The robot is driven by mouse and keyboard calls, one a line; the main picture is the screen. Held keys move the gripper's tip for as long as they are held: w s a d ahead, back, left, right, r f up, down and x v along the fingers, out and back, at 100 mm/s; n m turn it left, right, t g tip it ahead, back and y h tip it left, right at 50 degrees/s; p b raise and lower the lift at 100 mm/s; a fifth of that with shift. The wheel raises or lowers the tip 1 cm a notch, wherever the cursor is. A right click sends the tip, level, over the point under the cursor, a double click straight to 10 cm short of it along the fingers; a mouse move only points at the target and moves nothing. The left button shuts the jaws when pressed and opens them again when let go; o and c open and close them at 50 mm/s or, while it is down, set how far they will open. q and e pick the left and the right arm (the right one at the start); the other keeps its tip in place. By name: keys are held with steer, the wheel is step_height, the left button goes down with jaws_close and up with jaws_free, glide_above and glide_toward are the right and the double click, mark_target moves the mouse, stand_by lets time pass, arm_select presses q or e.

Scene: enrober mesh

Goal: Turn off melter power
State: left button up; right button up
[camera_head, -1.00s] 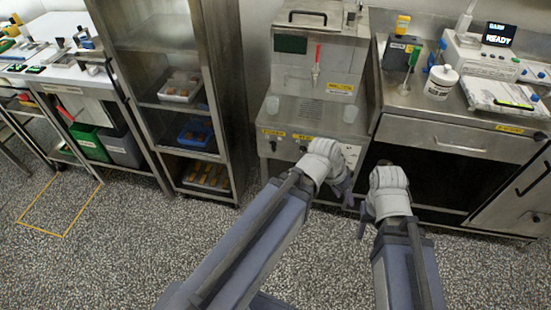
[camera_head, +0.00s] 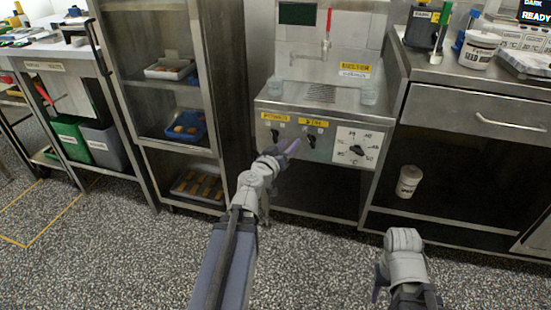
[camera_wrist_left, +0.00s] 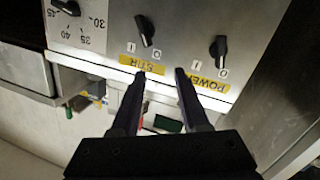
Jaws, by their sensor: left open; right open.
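The melter (camera_head: 340,95) is a steel cabinet with a front panel. The power knob (camera_head: 275,135) is black, under a yellow label at the panel's left. In the upside-down left wrist view the power knob (camera_wrist_left: 219,46) stands above its label (camera_wrist_left: 208,81), with I and O marks. I cannot tell surely which mark it points at. The stir knob (camera_wrist_left: 145,30) is beside it. My left gripper (camera_head: 284,149) is open and empty in front of the panel, just below the knobs. Its fingers (camera_wrist_left: 160,74) appear below and between the two knobs. My right gripper (camera_head: 380,284) is low, away from the melter.
A temperature dial (camera_head: 357,148) is on the panel's right. A shelf rack (camera_head: 217,100) stands close on the left. A steel counter (camera_head: 470,85) with an open bay stands on the right, a white tub (camera_head: 408,181) inside. Speckled floor is free in front.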

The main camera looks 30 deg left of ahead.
mark_target(273, 136)
arm_select(q)
steer(key=s+a+f+n+y+b, duration=0.1)
steer(key=a+f+n+y+b, duration=0.1)
steer(key=a, duration=0.5)
steer(key=shift+s+a+f+n+y+b, duration=0.2)
steer(key=shift+s+f+n+y+b, duration=0.3)
steer(key=shift+f+y, duration=0.4)
arm_select(e)
steer(key=f, duration=0.5)
steer(key=shift+w+d, duration=0.1)
steer(key=shift+d, duration=0.2)
arm_select(q)
steer(key=shift+w+r, duration=0.15)
steer(key=shift+w, duration=0.1)
steer(key=x, duration=0.7)
steer(key=shift+w+r, duration=0.1)
steer(key=shift+w, duration=0.2)
jaws_close()
